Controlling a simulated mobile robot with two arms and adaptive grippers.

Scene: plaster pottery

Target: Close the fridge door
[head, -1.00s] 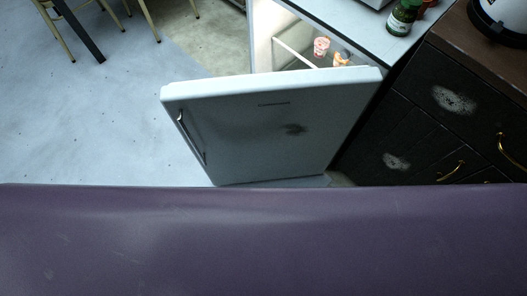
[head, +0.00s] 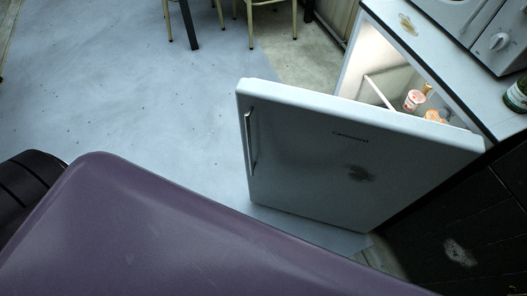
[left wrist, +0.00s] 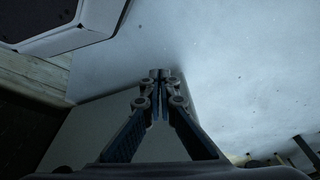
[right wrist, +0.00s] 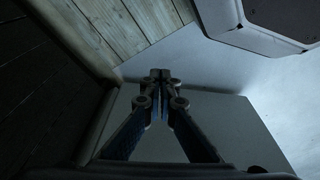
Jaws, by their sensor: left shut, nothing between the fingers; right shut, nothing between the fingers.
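The fridge door (head: 340,160) is white and stands wide open in the head view, with a vertical handle (head: 251,143) near its left edge and a dark smudge on its face. The lit fridge interior (head: 378,62) shows behind it, with a few food items (head: 414,100) inside. My left gripper (left wrist: 160,74) is shut and empty in the left wrist view. My right gripper (right wrist: 160,73) is shut and empty in the right wrist view. Neither gripper shows in the head view, so their distance from the door is unclear.
A microwave-like appliance (head: 490,30) and a green bottle (head: 517,96) stand on top at the right. Dark cabinets (head: 455,225) adjoin the fridge at the right. Chairs (head: 265,20) stand at the back. The pale floor (head: 150,110) left of the door is clear.

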